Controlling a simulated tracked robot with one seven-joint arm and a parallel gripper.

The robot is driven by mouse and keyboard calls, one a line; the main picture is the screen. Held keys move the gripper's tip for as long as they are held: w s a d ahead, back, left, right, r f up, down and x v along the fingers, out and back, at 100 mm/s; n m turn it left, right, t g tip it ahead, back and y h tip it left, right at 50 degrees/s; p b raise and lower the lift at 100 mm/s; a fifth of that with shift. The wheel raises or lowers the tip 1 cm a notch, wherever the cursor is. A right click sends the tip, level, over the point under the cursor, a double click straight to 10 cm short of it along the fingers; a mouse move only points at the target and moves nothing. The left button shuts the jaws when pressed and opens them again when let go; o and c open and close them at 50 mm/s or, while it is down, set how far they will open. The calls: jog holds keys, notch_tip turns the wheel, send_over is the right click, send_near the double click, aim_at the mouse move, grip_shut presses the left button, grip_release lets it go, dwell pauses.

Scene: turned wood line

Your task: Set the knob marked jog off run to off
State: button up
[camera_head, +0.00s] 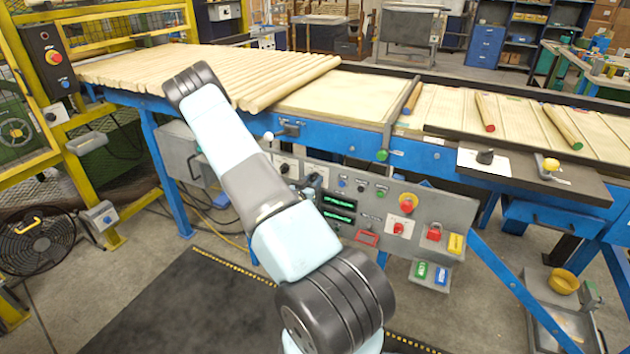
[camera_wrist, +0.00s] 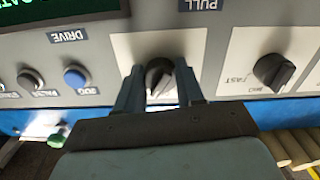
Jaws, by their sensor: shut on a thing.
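In the wrist view a black knob (camera_wrist: 158,77) sits on a white plate on the grey control panel. My gripper (camera_wrist: 160,90) has one finger on each side of this knob and is shut on it. The plate's markings around the knob are not readable, and the fingers cover part of it. The knob's pointing direction is hard to tell. In the head view my gripper (camera_head: 312,180) shows only in small part at the panel, left of the small buttons; my arm hides much of that area.
A second black knob (camera_wrist: 273,70), on a plate reading FAST, is to the right in the wrist view. A blue button (camera_wrist: 75,77) and a dark button (camera_wrist: 30,79) are to the left. In the head view a red and yellow emergency button (camera_head: 408,203) is further right on the panel.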

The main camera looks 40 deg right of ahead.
jog(key=n, duration=0.6)
jog(key=shift+w+a, duration=0.3)
jog(key=shift+a, duration=0.05)
jog(key=shift+f+n, duration=0.1)
jog(key=shift+n, duration=0.2)
jog(key=o, duration=0.8)
jog(key=shift+o, duration=1.2)
jog(key=shift+s+d, duration=0.15)
jog(key=shift+s, duration=0.1)
jog(key=v, duration=1.3)
jog(key=shift+a, duration=0.4)
jog(key=shift+s, duration=0.1)
